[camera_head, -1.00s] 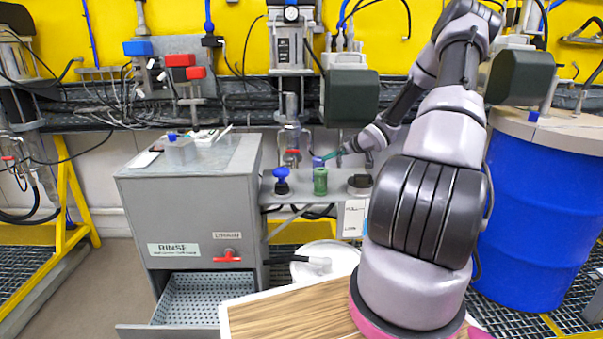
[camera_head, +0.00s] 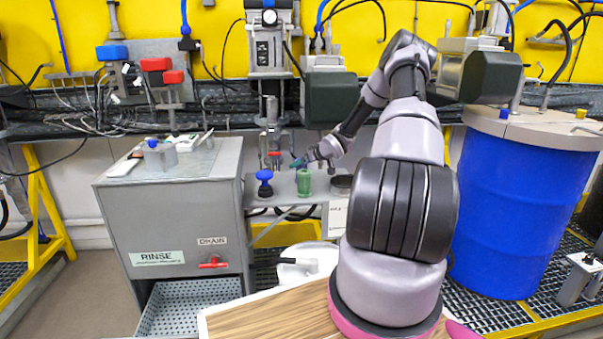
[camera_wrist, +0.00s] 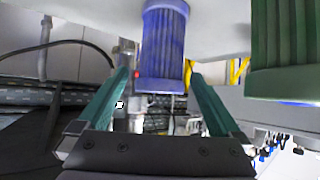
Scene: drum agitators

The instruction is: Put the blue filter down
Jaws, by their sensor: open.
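In the wrist view, the ribbed blue filter (camera_wrist: 163,42) shows between the tips of my two teal fingers, with visible gaps to both. Its wide end rests against or close to a pale surface at the top of that picture; contact is unclear. My gripper (camera_wrist: 160,76) is open. In the head view, my gripper (camera_head: 299,162) is at the back of the small grey shelf (camera_head: 284,195), just behind the green filter (camera_head: 303,183). The blue filter cannot be made out clearly there. The green filter also shows at the right of the wrist view (camera_wrist: 285,40).
A blue-topped dark fitting (camera_head: 264,184) stands left of the green filter. A dark round part (camera_head: 342,184) is at the shelf's right. The grey rinse cabinet (camera_head: 170,220) is at left, a blue drum (camera_head: 525,210) at right. Pipes and valves (camera_head: 270,120) hang above the shelf.

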